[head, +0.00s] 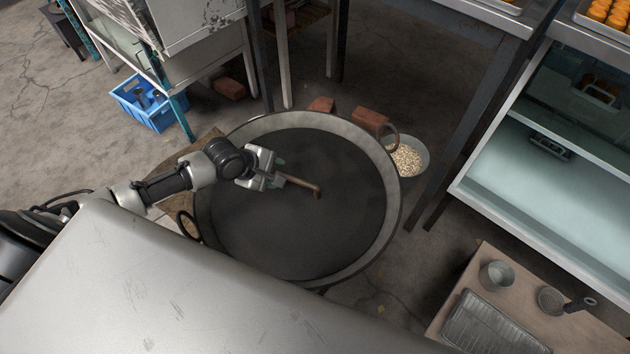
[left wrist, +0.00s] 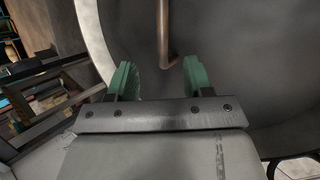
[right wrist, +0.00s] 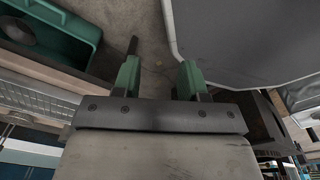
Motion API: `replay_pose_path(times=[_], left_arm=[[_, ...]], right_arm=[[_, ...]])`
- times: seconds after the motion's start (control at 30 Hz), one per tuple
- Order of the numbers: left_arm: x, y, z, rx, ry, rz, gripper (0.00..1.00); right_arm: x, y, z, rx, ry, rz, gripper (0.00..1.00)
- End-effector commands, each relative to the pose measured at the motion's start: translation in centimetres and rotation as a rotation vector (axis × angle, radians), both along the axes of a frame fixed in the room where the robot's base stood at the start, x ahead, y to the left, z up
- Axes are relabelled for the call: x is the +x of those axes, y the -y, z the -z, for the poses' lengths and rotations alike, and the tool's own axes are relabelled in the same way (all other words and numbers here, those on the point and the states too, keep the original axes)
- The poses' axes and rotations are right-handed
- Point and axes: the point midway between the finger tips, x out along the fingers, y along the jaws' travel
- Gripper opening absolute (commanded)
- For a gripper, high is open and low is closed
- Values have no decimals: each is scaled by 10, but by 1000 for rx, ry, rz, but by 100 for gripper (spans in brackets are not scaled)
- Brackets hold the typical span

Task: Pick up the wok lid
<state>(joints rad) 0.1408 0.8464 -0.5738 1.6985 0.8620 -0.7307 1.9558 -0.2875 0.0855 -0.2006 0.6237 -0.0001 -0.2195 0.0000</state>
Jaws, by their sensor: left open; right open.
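The wok lid (head: 280,230) is a dark grey disc inside the pale rim of the large round wok (head: 377,240). A brown bar handle (head: 302,186) stands up from it near the middle. My left gripper (head: 272,172) is open over the lid, close to the near end of the handle. In the left wrist view, the handle (left wrist: 164,35) lies just ahead of the green fingertips (left wrist: 160,78), roughly between their lines; contact cannot be told. My right gripper (right wrist: 159,77) is open and empty, away from the lid, and out of the head view.
A bucket of pale bits (head: 408,160) and bricks (head: 368,118) stand by the wok's far side. A blue crate (head: 150,110) is at upper left. A wooden table (head: 470,270) with metal pots is at lower right. In the right wrist view, a green bin (right wrist: 75,40) is at left.

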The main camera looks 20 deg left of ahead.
Motion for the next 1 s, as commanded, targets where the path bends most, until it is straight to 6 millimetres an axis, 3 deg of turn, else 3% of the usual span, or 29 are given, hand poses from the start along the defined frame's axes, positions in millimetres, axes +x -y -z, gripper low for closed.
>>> replay_pose_path(times=[0.27, 0.5, 0.8, 1.0], left_arm=[[15, 13, 29, -1, -2, 4, 51], [27, 20, 48, 0, -3, 5, 51], [42, 32, 84, -1, -2, 5, 51], [48, 35, 92, -1, -2, 5, 51]], right_arm=[[-5, 5, 6, -7, -7, 1, 43], [-22, -9, 10, 10, -33, 5, 43], [-12, -9, 16, 11, -17, 4, 43], [-10, -5, 17, 6, -14, 2, 43]])
